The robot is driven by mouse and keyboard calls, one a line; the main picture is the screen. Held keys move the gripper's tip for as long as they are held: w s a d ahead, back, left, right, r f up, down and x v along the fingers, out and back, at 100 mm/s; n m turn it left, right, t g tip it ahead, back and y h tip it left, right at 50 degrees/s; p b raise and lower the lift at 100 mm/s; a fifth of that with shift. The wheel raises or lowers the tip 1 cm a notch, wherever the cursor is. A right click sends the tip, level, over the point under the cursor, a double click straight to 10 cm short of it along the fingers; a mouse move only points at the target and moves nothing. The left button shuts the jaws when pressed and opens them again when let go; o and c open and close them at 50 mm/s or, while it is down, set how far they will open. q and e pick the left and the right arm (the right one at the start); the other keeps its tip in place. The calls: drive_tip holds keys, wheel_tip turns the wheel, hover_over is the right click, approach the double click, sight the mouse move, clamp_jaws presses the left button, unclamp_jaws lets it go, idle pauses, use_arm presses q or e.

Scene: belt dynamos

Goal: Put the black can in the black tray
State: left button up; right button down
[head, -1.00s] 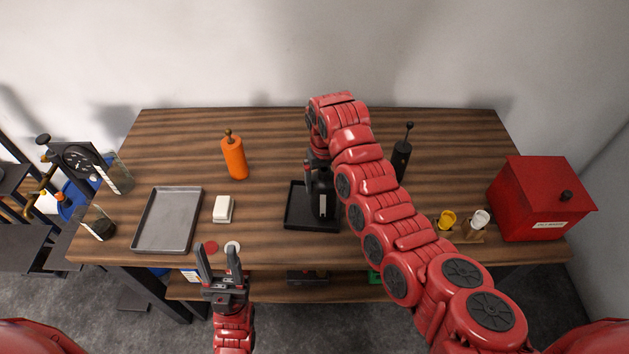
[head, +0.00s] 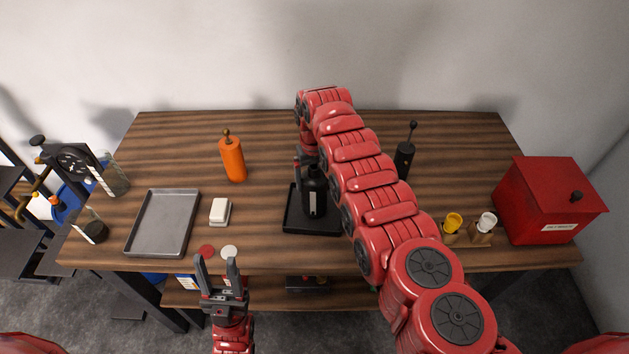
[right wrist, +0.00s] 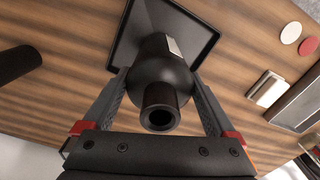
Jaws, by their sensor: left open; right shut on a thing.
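The black can (head: 315,196), with a narrow neck and a pale label, is upright or nearly so over the black tray (head: 330,233) at the middle of the table. My right gripper (head: 307,167) is shut on the can. In the right wrist view the can (right wrist: 160,78) sits between both fingers, and the black tray (right wrist: 198,28) lies directly beyond it. I cannot tell whether the can's base touches the tray floor. My left gripper (head: 222,272) is open and empty, by the table's front edge. My right arm hides the area right of the tray.
A grey tray (head: 162,222), a white block (head: 220,211) and red and white discs (head: 207,251) lie left. An orange bottle (head: 233,160) and a slim black bottle (head: 404,158) stand behind. Yellow and white-topped items (head: 453,223) and a red box (head: 549,200) stand right.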

drive_tip(key=shift+s+f, duration=0.1)
drive_tip(key=shift+f, duration=0.4)
unclamp_jaws()
drive_tip(key=shift+r, duration=0.2)
